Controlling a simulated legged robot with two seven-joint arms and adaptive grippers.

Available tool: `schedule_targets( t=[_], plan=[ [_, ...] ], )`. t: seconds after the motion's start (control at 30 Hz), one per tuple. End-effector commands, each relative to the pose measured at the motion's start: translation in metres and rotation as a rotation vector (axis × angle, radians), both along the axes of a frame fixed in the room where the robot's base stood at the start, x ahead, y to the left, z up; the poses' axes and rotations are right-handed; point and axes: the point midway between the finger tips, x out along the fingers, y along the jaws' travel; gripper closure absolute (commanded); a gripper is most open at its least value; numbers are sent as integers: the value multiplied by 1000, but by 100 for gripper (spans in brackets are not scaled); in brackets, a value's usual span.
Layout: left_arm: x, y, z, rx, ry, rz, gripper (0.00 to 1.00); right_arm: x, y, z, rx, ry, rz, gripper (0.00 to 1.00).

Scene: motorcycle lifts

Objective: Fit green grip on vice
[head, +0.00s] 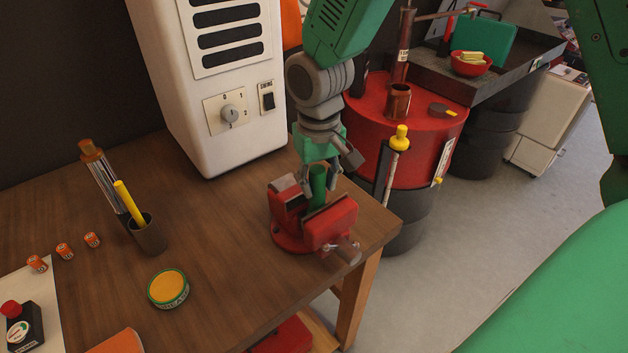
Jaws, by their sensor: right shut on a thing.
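The red vice (331,226) is mounted at the right front corner of the wooden bench, with a metal screw end facing the front. The green grip (318,184) is a short upright cylinder at the vice's jaws. My right gripper (319,178) comes down from above and is shut on the green grip. The grip's lower end is hidden by the front jaw, so I cannot tell how deep it sits or whether it touches the vice. My left gripper is not in view.
A white control box (212,80) stands behind the vice. A red drum (408,130) stands right of the bench. A pen cup (148,234), a round yellow-topped tin (168,288) and small orange cans (64,251) are on the bench's left. The middle bench top is clear.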

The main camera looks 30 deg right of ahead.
Motion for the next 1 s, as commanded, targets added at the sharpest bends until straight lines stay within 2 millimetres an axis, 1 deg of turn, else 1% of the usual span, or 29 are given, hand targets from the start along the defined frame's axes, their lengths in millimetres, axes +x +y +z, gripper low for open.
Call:
schedule_targets(
  t=[0.13, 0.3, 0.33, 0.37, 0.4, 0.6, 0.63, 0.67, 0.9, 1.0],
  plan=[
    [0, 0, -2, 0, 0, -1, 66, 0, 0, -3, 0, 0, 0, 100],
    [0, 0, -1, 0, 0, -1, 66, 0, 2, -2, -2, -1, 0, 100],
    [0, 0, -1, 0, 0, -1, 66, 0, 3, -2, -3, 0, 0, 61],
    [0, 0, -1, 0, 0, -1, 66, 0, 3, -2, -3, 0, 1, 51],
    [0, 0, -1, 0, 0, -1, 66, 0, 4, -2, -4, 0, 1, 47],
    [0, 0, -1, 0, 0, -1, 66, 0, 4, -2, -4, 0, 1, 47],
    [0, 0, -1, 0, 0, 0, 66, 0, 4, -2, -4, 0, 1, 40],
    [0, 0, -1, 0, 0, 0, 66, 0, 3, -2, -3, 0, 1, 30],
    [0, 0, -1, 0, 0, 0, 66, 0, 1, -3, -1, 0, 0, 30],
    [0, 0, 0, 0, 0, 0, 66, 0, 1, 0, 0, -1, 0, 30]
  ],
)
